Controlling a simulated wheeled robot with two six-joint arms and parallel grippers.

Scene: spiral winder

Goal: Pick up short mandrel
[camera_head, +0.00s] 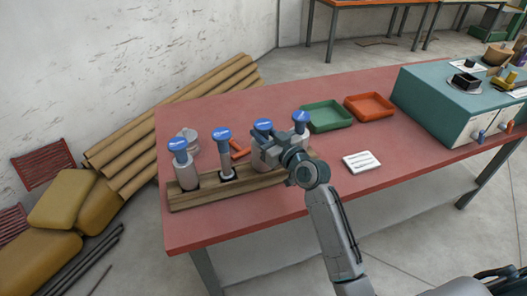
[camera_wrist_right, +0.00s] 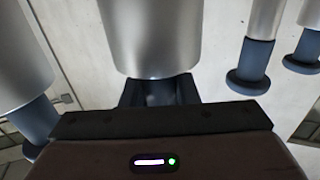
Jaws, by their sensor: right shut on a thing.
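Several silver mandrels with blue tops stand in a row in a wooden rack (camera_head: 225,188) on the red table. My right gripper (camera_head: 265,141) is at the third mandrel from the left (camera_head: 262,125), shut on it just below its blue top. The right wrist view also shows this mandrel (camera_wrist_right: 152,38) between the fingers. The first mandrel (camera_head: 187,172), the thin second one (camera_head: 225,152) and the rightmost one (camera_head: 300,118) stand beside it. I cannot tell from the labels which is the short one. The gripper hides part of the rack. My left gripper is not in view.
A green tray (camera_head: 328,117) and an orange tray (camera_head: 369,107) lie behind, with a white card (camera_head: 361,162) to the right. A teal machine (camera_head: 447,108) stands at the table's right. The front right tabletop is clear.

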